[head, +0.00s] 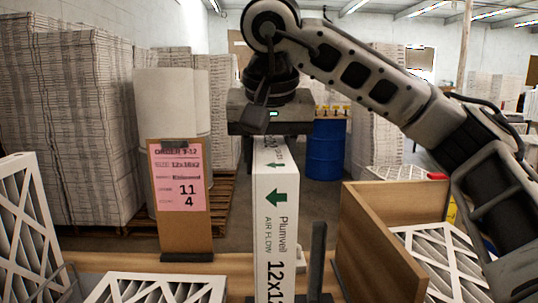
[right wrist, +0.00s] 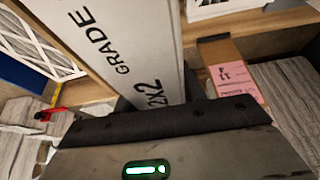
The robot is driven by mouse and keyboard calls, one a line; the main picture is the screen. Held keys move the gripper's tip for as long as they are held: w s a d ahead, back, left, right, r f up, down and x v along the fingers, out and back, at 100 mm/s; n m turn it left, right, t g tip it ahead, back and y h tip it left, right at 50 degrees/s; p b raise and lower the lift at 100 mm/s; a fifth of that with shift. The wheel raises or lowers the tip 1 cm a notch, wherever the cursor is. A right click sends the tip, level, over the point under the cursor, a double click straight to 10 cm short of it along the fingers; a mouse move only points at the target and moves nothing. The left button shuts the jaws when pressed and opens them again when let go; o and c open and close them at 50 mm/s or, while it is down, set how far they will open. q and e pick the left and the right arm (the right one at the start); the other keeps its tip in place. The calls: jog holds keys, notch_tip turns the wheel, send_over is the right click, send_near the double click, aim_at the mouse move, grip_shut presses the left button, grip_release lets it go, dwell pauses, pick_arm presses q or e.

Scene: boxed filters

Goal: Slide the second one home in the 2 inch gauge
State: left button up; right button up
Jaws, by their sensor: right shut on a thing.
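A white boxed filter (head: 275,215) stands upright at the middle of the head view, its narrow edge toward me with green arrows, "Plumvell", "AIR FLOW" and a size beginning "12x1". My right gripper (head: 270,135) is shut on its upper end. The filter (right wrist: 125,45) also shows in the right wrist view, with "GRADE" and a size ending "2X2", running away from the gripper (right wrist: 165,118). A dark upright post (head: 318,262) stands close to the filter's right, possibly part of the gauge. The filter's lower end is cut off by the frame. My left gripper is out of view.
A pink order card (head: 178,178) on a brown board stands left of the filter. A wooden divider (head: 375,245) borders more filters (head: 440,255) at right. A blue drum (head: 327,150) stands behind.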

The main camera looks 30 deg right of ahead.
notch_tip(320, 180, down, 6)
jog(key=b, duration=0.4)
jog(key=shift+f, duration=0.25)
dwell(1.5)
jog(key=shift+f+b, duration=0.75)
dwell(0.6)
jog(key=shift+f, duration=0.1)
